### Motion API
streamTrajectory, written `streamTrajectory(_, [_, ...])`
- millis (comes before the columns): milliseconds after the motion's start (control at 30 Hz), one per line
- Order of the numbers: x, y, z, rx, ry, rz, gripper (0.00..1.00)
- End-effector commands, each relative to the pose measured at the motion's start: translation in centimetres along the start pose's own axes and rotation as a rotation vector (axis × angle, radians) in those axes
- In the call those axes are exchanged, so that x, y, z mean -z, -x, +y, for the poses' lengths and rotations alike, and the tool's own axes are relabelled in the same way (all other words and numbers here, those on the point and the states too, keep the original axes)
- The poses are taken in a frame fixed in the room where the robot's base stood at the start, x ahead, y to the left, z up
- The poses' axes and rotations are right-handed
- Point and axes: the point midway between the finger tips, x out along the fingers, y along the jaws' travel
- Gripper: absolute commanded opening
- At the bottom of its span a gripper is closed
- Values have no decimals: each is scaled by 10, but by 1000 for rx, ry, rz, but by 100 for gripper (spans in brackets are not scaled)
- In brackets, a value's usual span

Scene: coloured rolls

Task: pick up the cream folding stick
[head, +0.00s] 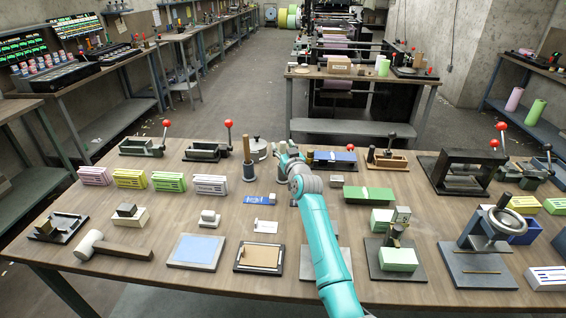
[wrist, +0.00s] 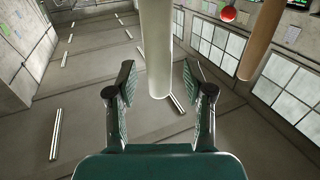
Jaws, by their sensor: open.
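The cream folding stick (wrist: 156,45) shows in the wrist view as a pale upright cylinder, its rounded lower end between the two fingers. My gripper (wrist: 158,82) is open, with a finger on each side of the stick and a visible gap to both. How deep the stick lies between the fingers is hard to tell. In the head view my gripper (head: 286,156) is over the back middle of the workbench (head: 190,222). There the stick cannot be told clearly from the gripper.
A brown stick (wrist: 261,38) stands to the right in the wrist view; a brown stick (head: 246,150) also stands left of my gripper in the head view. A blue block (head: 334,157) and red-knobbed levers are nearby.

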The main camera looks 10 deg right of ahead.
Motion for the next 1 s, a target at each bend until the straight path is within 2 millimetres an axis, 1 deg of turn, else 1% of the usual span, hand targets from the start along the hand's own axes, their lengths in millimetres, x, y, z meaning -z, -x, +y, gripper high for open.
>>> streamTrajectory(100, [0, -5, 0, 0, -1, 0, 52])
streamTrajectory(333, [0, -5, 0, 0, -1, 0, 52])
streamTrajectory(533, [0, -5, 0, 0, -1, 0, 2])
streamTrajectory(567, [0, -5, 0, 0, -1, 0, 0])
streamTrajectory(867, [1, -5, 0, 0, 0, 1, 0])
streamTrajectory(967, [8, -5, 0, 0, 1, 2, 0])
streamTrajectory(1000, [13, -5, 0, 0, 1, 3, 0])
